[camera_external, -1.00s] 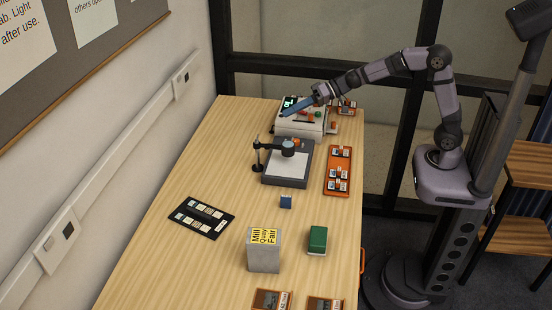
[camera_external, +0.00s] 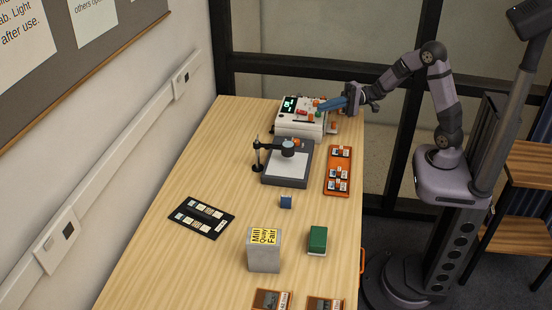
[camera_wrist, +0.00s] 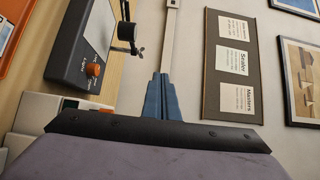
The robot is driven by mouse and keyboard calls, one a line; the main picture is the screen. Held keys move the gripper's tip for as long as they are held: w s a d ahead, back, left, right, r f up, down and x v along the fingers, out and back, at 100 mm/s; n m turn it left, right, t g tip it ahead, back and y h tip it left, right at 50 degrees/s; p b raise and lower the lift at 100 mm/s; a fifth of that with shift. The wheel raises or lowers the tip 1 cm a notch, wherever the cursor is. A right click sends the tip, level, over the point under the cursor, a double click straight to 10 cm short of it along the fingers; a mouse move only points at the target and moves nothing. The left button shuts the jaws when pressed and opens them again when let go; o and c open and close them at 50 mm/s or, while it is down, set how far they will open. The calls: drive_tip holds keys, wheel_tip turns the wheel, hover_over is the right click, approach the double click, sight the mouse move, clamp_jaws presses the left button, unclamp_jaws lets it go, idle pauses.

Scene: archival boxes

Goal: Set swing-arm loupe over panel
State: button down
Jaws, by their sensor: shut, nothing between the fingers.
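The swing-arm loupe (camera_external: 287,146) sits on a dark post at the left edge of the light panel (camera_external: 286,166). The wrist view shows the loupe's dark arm and head (camera_wrist: 127,32) beside the panel (camera_wrist: 90,45), which has an orange knob (camera_wrist: 94,70). My gripper (camera_external: 322,106) has blue fingers, shut and empty, above the right part of the white device behind the panel. The fingers also show in the wrist view (camera_wrist: 161,90).
The white device (camera_external: 298,126) with a green display and coloured buttons stands behind the panel. An orange tray (camera_external: 338,188) lies to the right. A blue block (camera_external: 286,202), grey box (camera_external: 264,258), green box (camera_external: 317,240) and black slide sheet (camera_external: 202,217) are nearer. The table's left side is clear.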

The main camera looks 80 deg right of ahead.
wheel_tip(320, 180, down, 8)
drive_tip(key=x, duration=1)
drive_tip(key=shift+s+f+p, duration=0.1)
drive_tip(key=shift+p, duration=0.3)
drive_tip(key=a, duration=0.3)
drive_tip(key=shift+w, duration=0.3)
drive_tip(key=shift+a, duration=0.5)
